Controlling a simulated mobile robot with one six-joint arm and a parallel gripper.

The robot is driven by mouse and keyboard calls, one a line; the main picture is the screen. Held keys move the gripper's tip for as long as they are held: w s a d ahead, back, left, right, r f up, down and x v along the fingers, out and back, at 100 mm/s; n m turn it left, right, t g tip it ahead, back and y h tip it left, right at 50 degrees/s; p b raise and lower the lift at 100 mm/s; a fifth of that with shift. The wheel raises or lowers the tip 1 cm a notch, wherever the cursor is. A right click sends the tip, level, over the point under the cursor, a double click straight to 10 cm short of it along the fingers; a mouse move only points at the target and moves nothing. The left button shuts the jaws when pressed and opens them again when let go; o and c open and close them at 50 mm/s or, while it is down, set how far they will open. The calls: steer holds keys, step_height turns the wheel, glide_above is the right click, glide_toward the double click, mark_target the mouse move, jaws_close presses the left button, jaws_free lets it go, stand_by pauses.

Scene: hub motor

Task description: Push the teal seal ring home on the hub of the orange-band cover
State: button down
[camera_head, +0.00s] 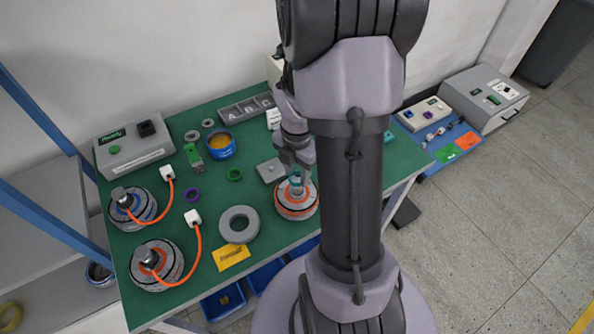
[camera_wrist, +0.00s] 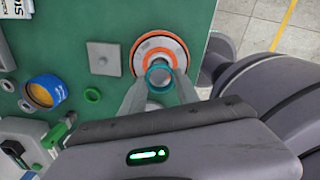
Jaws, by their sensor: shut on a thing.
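The orange-band cover (camera_head: 293,212) lies flat on the green bench, below my gripper; it also shows at the top of the wrist view (camera_wrist: 142,51). My gripper (camera_head: 296,180) is shut on the teal seal ring (camera_wrist: 149,83), with one finger on each side of it. The cover's hub is mostly hidden by the ring and fingers. I cannot tell whether the ring is around the hub or above it.
Two motors with orange cables, one blue-banded (camera_head: 145,213) and one orange-banded (camera_head: 139,276), stand at left. A grey ring (camera_head: 226,231), purple ring (camera_head: 192,194), green ring (camera_head: 234,174), blue tin (camera_head: 221,153) and grey plate (camera_head: 268,172) lie nearby. The bench edge is close to the cover.

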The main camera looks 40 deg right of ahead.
mark_target(297, 181)
steer(key=shift+f+b, duration=0.4)
steer(key=shift+f, duration=0.45)
steer(key=shift+f+b, duration=0.6)
steer(key=shift+f, duration=0.3)
steer(key=shift+f+b, duration=0.45)
steer(key=shift+f, duration=0.25)
steer(key=shift+s+f, duration=0.1)
steer(key=shift+f, duration=0.2)
stand_by(0.8)
steer(key=c, duration=0.8)
jaws_free()
